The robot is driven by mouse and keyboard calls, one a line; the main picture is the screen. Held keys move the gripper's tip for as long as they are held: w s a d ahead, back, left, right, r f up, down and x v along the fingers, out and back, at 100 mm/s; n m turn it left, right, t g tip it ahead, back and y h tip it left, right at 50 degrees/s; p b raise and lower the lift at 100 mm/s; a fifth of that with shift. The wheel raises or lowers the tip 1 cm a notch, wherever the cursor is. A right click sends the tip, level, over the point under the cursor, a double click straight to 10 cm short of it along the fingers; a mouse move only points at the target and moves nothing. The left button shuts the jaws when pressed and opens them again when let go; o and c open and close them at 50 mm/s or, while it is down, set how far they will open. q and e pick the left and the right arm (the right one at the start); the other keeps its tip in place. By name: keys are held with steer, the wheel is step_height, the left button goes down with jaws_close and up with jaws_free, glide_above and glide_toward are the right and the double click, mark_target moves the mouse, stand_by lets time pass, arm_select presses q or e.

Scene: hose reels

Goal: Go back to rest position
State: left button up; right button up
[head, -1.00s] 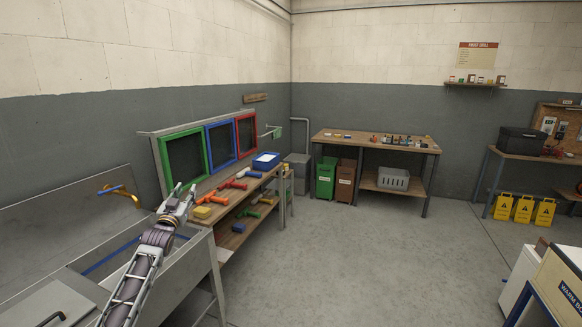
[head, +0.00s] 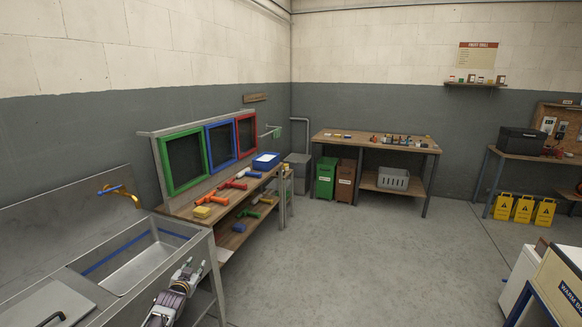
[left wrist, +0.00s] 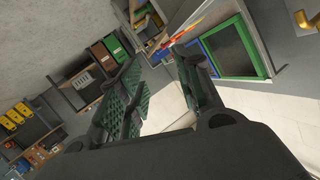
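My left gripper (head: 194,266) is low in the head view, in front of the steel sink (head: 141,262), with its arm coming up from the bottom edge. In the left wrist view the two dark fingers with green pads (left wrist: 157,66) stand apart with nothing between them, so it is open and empty. My right gripper is in neither view.
The sink has a brass tap with a blue handle (head: 112,189). Beside it a wooden bench (head: 181,208) holds orange and red tools, a yellow sponge (head: 202,212) and a blue tray (head: 266,161). The middle floor (head: 340,250) is clear.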

arm_select(q)
steer(key=s+d+f+g, duration=0.3)
steer(key=s+f+g, duration=0.1)
steer(key=s+f, duration=1.3)
steer(key=s+d+f+g, duration=0.25)
steer(key=s+f, duration=1.05)
steer(key=f, duration=0.8)
steer(key=s+d+f+g, duration=0.2)
steer(key=s+f, duration=0.3)
steer(key=s, duration=0.9)
steer(key=s+d+f+g, duration=0.1)
steer(key=s+f+g, duration=0.2)
steer(key=s, duration=1)
steer(key=s+d+f+g+h, duration=0.1)
steer(key=s+f, duration=0.6)
steer(key=s, duration=0.7)
steer(key=shift+s+d+n+g, duration=0.35)
steer(key=shift+d+g, duration=0.3)
steer(key=shift+d, duration=0.2)
steer(key=shift+r, duration=0.1)
